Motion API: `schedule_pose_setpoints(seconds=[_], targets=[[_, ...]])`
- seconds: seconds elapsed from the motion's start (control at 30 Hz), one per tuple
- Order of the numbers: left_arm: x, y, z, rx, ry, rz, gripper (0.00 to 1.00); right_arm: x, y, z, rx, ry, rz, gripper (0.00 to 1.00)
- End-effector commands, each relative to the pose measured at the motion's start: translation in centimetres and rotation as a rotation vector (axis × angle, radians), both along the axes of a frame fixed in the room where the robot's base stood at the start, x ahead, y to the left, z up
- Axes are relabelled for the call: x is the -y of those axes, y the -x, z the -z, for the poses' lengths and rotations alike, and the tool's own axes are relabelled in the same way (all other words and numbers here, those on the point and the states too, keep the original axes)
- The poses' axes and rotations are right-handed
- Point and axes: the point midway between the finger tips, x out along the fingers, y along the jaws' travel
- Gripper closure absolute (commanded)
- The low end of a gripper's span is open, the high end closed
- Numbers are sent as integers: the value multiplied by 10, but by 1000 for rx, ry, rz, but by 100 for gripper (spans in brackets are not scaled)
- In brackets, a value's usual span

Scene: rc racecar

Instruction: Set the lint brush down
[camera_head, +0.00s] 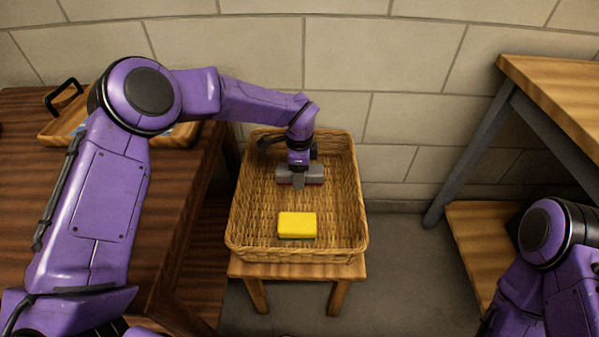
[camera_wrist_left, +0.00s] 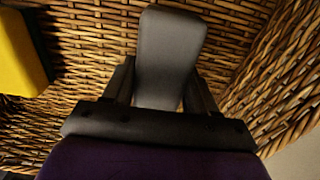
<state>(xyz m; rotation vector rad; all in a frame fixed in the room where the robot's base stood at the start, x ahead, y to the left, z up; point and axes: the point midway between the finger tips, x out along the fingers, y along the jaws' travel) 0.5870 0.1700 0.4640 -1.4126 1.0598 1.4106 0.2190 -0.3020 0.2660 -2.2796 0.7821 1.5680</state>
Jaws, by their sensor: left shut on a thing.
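The lint brush (camera_head: 314,174) is grey with a red lower edge and is inside the wicker basket (camera_head: 360,215), in its far half. My left gripper (camera_head: 299,168) points down into the basket and is shut on the brush. In the left wrist view the brush's grey handle (camera_wrist_left: 170,50) stands between the dark fingers (camera_wrist_left: 160,95), with basket weave behind it. I cannot tell whether the brush touches the basket floor. My right gripper is out of view; only part of that arm shows at the lower right.
A yellow sponge (camera_head: 297,225) lies in the near half of the basket, and its edge also shows in the left wrist view (camera_wrist_left: 18,55). The basket stands on a small wooden stool (camera_head: 300,271). A dark wooden table (camera_head: 185,215) is at left with a tray (camera_head: 55,128); a wooden bench (camera_head: 555,85) is at right.

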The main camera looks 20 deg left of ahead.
Motion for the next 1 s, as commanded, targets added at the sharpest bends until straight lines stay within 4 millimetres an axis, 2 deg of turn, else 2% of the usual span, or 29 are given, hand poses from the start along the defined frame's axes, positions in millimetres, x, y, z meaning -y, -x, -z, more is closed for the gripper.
schedule_pose_setpoints(seconds=[0.07,0.1,0.17,0.43,0.53,0.83,1.0], targets=[[0,0,4,-1,0,0,74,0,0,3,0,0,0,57],[0,0,3,-1,0,0,36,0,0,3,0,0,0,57],[0,0,3,-1,0,-1,17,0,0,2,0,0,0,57],[0,0,2,-1,0,-1,17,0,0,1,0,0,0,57],[0,0,-7,1,1,-1,17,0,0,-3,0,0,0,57],[0,0,-81,3,2,-2,17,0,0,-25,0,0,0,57],[0,0,-112,1,1,-1,17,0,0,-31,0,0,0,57]])
